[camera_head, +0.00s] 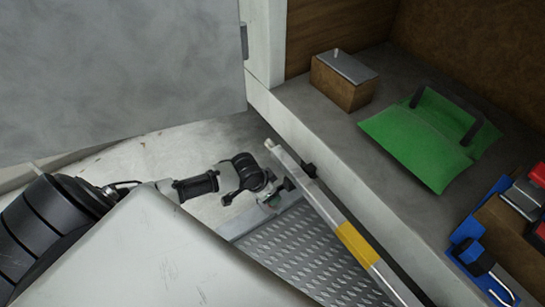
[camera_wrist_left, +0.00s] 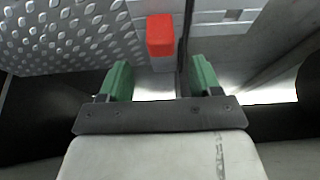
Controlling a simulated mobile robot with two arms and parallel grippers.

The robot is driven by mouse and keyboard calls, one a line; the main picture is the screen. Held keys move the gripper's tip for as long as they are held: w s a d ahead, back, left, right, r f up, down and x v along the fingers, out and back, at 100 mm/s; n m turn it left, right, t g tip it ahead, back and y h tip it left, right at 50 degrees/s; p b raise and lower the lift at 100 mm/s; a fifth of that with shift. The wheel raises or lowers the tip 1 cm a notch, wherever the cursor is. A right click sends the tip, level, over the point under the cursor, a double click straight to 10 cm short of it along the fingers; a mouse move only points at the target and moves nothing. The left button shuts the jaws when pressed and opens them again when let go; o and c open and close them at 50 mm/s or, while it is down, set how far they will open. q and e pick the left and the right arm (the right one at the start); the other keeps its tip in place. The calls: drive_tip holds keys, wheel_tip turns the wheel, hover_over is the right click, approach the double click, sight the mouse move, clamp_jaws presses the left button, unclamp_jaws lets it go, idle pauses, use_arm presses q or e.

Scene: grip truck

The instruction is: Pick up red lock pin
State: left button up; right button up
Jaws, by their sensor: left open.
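The red lock pin (camera_wrist_left: 160,35) shows in the left wrist view as a small red block, at the edge of the diamond-plate metal. My left gripper (camera_wrist_left: 161,78) is open, with its two green fingers apart. The pin appears ahead of the gap between the fingertips, and nothing is held. In the head view my left gripper (camera_head: 276,192) is low beside the metal ramp, near the pale bar. I cannot make out the lock pin in the head view; the gripper and bar may hide it. My right gripper is not in view.
The diamond-plate ramp (camera_head: 300,252) has a pale side bar with a yellow band (camera_head: 356,243). On the raised truck floor are a wooden box (camera_head: 342,84), a green bag (camera_head: 420,140) and a blue tray (camera_head: 463,232) with red-topped items. A grey door panel (camera_head: 120,70) stands left.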

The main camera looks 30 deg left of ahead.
use_arm(q)
wheel_tip(320, 180, down, 2)
drive_tip(key=shift+w+f+b, duration=0.15)
drive_tip(key=shift+b, duration=0.15)
drive_tip(key=shift+b+x, duration=0.3)
drive_tip(key=shift+x, duration=0.75)
drive_tip(key=shift+w+f, duration=0.15)
drive_tip(key=shift+f, duration=0.3)
drive_tip(key=c, duration=1)
drive_tip(key=shift+c, duration=0.2)
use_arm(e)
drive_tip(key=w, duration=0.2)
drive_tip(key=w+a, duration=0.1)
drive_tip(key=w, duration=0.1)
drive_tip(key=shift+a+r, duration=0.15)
use_arm(q)
drive_tip(key=shift+r, duration=0.1)
